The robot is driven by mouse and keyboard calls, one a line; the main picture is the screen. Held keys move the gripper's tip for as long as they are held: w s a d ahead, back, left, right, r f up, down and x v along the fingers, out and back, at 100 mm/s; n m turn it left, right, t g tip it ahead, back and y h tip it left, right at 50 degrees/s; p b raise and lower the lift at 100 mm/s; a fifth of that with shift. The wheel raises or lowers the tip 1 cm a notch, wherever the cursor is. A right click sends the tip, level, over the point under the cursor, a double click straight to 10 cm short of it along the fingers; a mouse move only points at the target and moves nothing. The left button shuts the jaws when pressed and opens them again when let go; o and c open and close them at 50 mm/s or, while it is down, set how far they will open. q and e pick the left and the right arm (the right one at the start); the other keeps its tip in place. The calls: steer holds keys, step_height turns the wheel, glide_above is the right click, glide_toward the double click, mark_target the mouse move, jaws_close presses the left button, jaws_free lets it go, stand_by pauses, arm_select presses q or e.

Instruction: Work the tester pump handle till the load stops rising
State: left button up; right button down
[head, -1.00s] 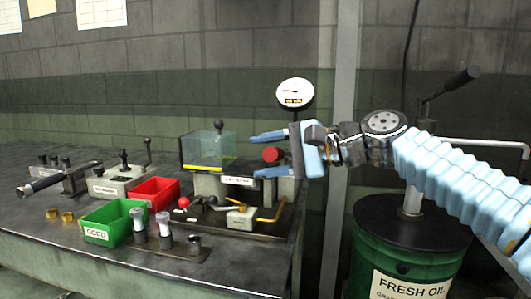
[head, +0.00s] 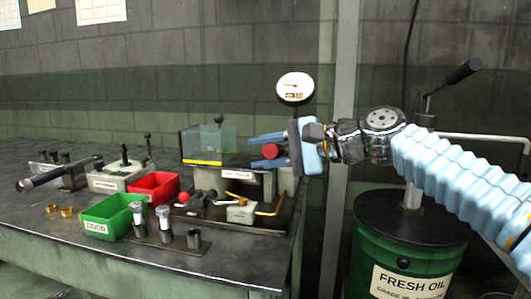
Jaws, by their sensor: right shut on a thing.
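The tester (head: 237,175) is a grey block with a label, at the back right of the bench. A clear guard box (head: 207,144) stands on its left side. A red round grip (head: 271,152), which looks like the pump handle's end, is at the tester's right. My right gripper (head: 266,151) comes in from the right, with its blue fingers shut on the red grip, one above and one below. The handle's shaft is hidden. A white round dial (head: 295,87) stands behind; its reading is too small to tell. My left gripper is not in view.
A green bin (head: 112,217) and a red bin (head: 155,186) stand left of the tester. A rack with several pegs (head: 166,238) is in front. A green oil drum (head: 372,248) with a pump stands right of the bench, below my arm. The front left of the bench is clear.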

steer(key=f+n+b, duration=0.1)
steer(key=f+b, duration=0.1)
steer(key=b, duration=0.1)
steer(key=f+n+b, duration=0.1)
steer(key=f+b, duration=0.5)
steer(key=shift+s+a+n+t+b, duration=0.1)
steer(key=shift+s+n+t+b, duration=0.2)
steer(key=shift+n+t+b, duration=0.1)
steer(key=shift+f+b, duration=0.25)
steer(key=shift+b, duration=0.2)
steer(key=shift+n, duration=0.3)
steer(key=c, duration=0.9)
jaws_free()
steer(key=shift+o, duration=0.2)
steer(key=shift+r, duration=0.1)
steer(key=b+v, duration=0.1)
steer(key=v, duration=1.3)
